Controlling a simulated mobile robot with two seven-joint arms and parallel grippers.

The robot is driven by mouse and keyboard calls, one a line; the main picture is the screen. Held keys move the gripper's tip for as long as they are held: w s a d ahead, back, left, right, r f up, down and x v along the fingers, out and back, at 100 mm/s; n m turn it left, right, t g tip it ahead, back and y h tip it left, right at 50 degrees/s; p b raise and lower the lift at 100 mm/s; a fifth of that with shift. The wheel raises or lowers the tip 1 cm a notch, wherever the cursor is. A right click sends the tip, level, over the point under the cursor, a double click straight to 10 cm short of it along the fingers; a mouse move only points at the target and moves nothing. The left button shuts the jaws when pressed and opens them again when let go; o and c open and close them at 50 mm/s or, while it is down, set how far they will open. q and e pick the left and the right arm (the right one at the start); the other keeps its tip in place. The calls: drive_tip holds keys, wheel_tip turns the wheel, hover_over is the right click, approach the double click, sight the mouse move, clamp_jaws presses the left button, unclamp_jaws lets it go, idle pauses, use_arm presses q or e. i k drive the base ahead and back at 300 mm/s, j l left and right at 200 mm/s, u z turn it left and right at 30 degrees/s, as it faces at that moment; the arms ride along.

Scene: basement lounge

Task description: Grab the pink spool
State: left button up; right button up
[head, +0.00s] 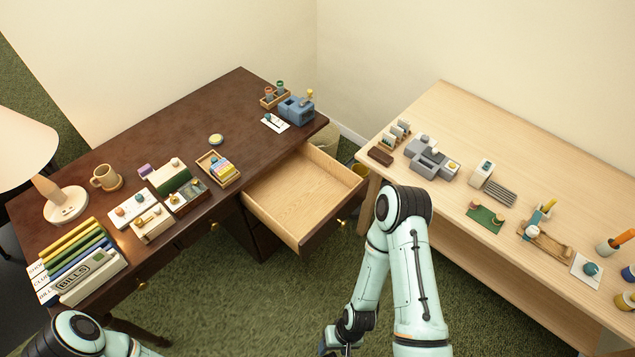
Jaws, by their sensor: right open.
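No clearly pink spool can be made out in the head view. Small pinkish-tan pieces (499,219) stand on a green mat (484,215) on the light wooden table at the right; they are too small to tell if one is a spool. A small purple piece (145,170) lies on the dark desk at the left. My right gripper (335,349) is open at the bottom edge, low over the green carpet and away from both tables, partly cut off. Only part of my left arm shows at the bottom left; its gripper is out of the picture.
The dark desk (180,120) has an open, empty drawer (300,190) jutting out. It carries a lamp (64,203), a mug (106,178), binders (80,265) and small boxes. The light table (540,150) holds a grey device (428,158) and several small items. Its back is clear.

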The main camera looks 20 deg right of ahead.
sight(475, 201)
drive_tip(key=k+j+z, duration=0.15)
drive_tip(key=z, duration=2.1)
drive_tip(key=l+u, duration=0.1)
drive_tip(key=u, duration=0.3)
drive_tip(key=i+l+u, duration=0.1)
drive_tip(key=u, duration=0.3)
drive_tip(key=l+u, duration=0.1)
drive_tip(key=u, duration=0.3)
drive_tip(key=l+u, duration=0.15)
drive_tip(key=u, duration=0.3)
drive_tip(key=l+u, duration=0.3)
drive_tip(key=l, duration=0.25)
drive_tip(key=l+u, duration=0.25)
drive_tip(key=l, duration=0.25)
